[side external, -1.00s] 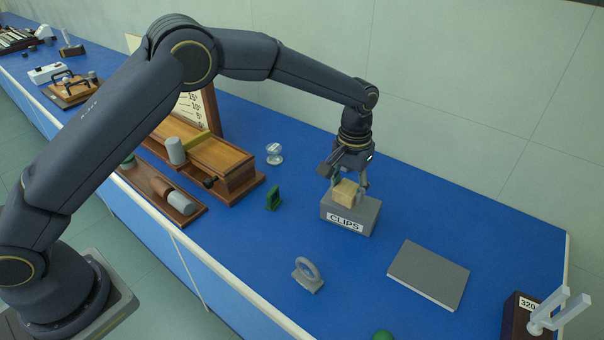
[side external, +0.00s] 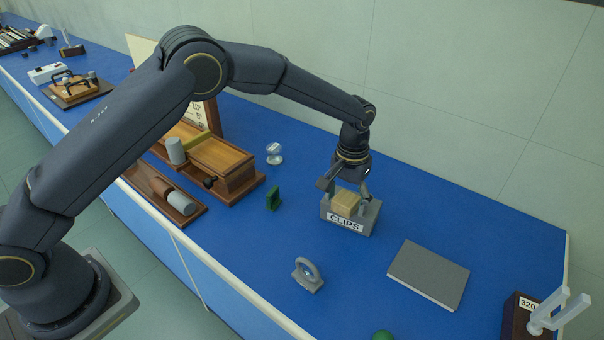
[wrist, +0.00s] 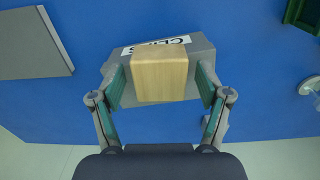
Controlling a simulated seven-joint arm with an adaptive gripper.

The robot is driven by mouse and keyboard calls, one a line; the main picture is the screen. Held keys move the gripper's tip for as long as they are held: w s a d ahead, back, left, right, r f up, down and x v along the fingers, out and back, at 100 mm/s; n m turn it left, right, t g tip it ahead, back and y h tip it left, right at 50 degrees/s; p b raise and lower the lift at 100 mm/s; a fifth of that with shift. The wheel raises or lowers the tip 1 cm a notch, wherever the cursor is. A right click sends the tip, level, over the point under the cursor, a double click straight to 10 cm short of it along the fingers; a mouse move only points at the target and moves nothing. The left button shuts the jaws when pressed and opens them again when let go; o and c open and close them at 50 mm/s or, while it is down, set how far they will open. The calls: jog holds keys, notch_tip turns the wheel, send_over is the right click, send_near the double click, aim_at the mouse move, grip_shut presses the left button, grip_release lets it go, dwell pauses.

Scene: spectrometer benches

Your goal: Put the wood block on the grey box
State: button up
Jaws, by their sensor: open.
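The wood block (side external: 346,202) rests on top of the grey box (side external: 350,226) labelled CLIPS. In the wrist view the pale wood block (wrist: 160,74) covers the middle of the grey box (wrist: 203,47) and part of its label. My gripper (side external: 346,192) is just above the box, pointing down. In the wrist view its green-padded fingers (wrist: 160,88) stand apart on either side of the block, with a gap on each side. My gripper is open and holds nothing.
A flat grey slab (side external: 428,274) lies to the right of the box. A small green piece (side external: 273,198) and a grey ring on a base (side external: 308,274) stand to the left and front. A wooden apparatus (side external: 222,162) stands further left. Blue bench surface is clear around the box.

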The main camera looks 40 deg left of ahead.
aim_at(346, 198)
notch_tip(346, 198, up, 12)
jog(key=s+a+r+t, duration=0.2)
jog(key=s+a+r, duration=0.4)
jog(key=a+r, duration=0.3)
jog(key=s+a+r+t, duration=0.1)
jog(key=s+a+r, duration=0.4)
jog(key=s, duration=0.3)
jog(key=s+a+f+t, duration=0.1)
jog(key=s+a, duration=0.2)
jog(key=s, duration=0.5)
jog(key=s+a+f+t, duration=0.1)
jog(key=s+a+f, duration=0.1)
jog(key=s, duration=0.6)
jog(key=shift+a+f+t, duration=0.2)
jog(key=shift+a+t, duration=0.1)
jog(key=shift+a, duration=0.2)
jog(key=shift+o, duration=0.5)
